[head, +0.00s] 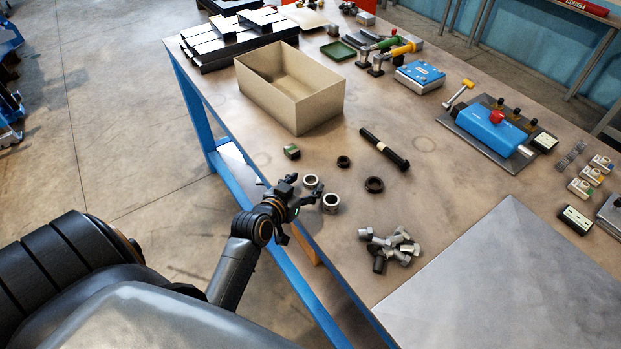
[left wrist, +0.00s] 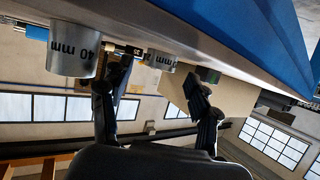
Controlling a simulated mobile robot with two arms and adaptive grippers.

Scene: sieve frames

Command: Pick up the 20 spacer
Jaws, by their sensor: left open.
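The 20 spacer (head: 311,181) is a small silver ring standing on the table near its left edge. In the left wrist view, which is upside down, it (left wrist: 160,62) shows the number 20. A taller silver spacer (head: 330,202) stands beside it, and it reads 40 mm in the wrist view (left wrist: 72,52). My left gripper (head: 302,192) is open and empty at the table edge, just short of the spacers. In the wrist view the 20 spacer lies ahead, between the two fingers (left wrist: 158,86). My right gripper is out of view.
A small green-topped block (head: 291,151) stands left of the spacers. Dark rings (head: 374,185) and a long black bolt (head: 384,149) lie beyond. A pile of bolts (head: 388,246) lies to the right. An open cardboard box (head: 312,112) stands farther back.

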